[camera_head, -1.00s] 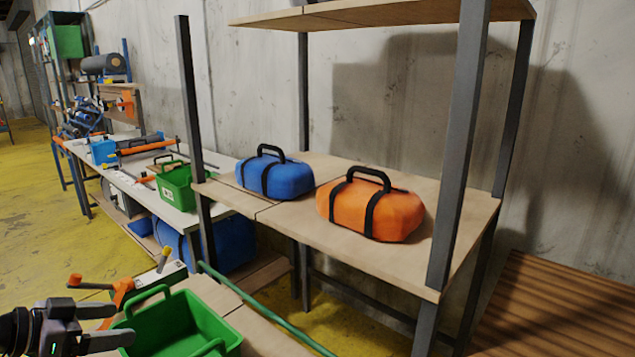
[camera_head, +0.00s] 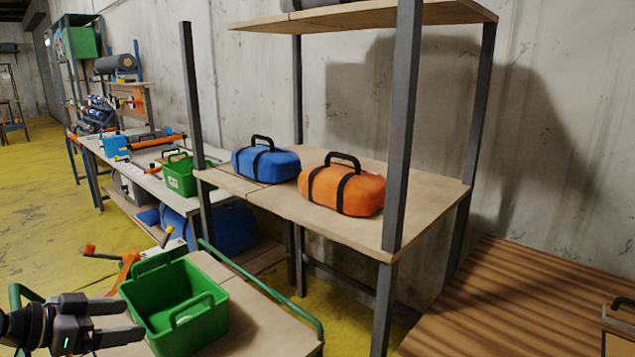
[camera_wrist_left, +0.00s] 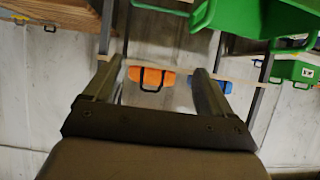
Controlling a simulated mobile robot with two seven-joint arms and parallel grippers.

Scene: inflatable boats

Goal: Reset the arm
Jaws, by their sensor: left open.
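My left gripper (camera_head: 122,322) is at the lower left of the head view, beside a green bin (camera_head: 172,300) on a cart. Its two fingers are apart with nothing between them. In the left wrist view, the fingers of my left gripper (camera_wrist_left: 152,82) are spread; the orange bag (camera_wrist_left: 152,77) shows far beyond them. My right gripper does not show in either view.
An orange bag (camera_head: 343,188) and a blue bag (camera_head: 266,162) sit on a wooden shelf (camera_head: 330,222) with dark metal posts. A workbench (camera_head: 148,180) with a smaller green bin (camera_head: 181,176) stands behind. Yellow floor (camera_head: 40,200) is clear at left. A slatted wooden surface (camera_head: 500,310) is at right.

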